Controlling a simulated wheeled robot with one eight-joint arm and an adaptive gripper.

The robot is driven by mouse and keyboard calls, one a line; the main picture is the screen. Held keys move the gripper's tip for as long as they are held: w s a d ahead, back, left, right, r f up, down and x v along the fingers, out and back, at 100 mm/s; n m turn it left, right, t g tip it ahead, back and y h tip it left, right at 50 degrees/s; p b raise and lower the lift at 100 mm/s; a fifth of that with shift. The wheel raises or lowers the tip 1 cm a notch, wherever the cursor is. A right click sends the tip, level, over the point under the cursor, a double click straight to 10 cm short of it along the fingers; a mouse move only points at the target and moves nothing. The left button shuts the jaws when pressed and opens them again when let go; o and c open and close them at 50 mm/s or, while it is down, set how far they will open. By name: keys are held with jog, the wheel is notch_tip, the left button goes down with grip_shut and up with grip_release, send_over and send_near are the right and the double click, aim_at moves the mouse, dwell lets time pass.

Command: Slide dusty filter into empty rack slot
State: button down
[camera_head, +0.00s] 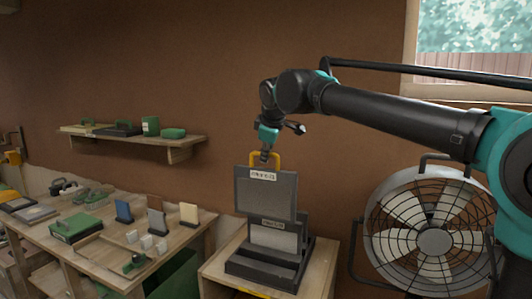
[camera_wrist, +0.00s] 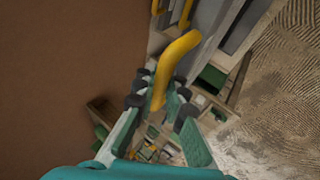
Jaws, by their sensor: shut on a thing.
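A dark grey flat filter (camera_head: 265,193) with a white label and a yellow handle (camera_head: 265,158) hangs upright from my gripper (camera_head: 265,153). In the wrist view my gripper (camera_wrist: 160,105) is around the yellow handle (camera_wrist: 178,55), shut on it. The black rack (camera_head: 262,268) stands on a wooden stand below. Another labelled grey panel (camera_head: 275,236) stands in the rack, behind or just below the held filter. The held filter's lower edge overlaps that panel in the picture. I cannot tell whether they touch, and the slots are partly hidden.
A large round fan (camera_head: 433,240) stands right of the wooden stand (camera_head: 325,262). A workbench (camera_head: 180,230) with small blocks and a green box (camera_head: 77,228) is at left. A wall shelf (camera_head: 150,141) holds green items.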

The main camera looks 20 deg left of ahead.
aim_at(268, 217)
jog(key=shift+f, duration=10.25)
jog(key=shift+w+d, duration=0.15)
jog(key=shift+d, duration=0.1)
jog(key=shift+f, duration=0.7)
jog(key=c, duration=1.5)
grip_release()
jog(key=shift+r, duration=0.1)
jog(key=v, duration=1.2)
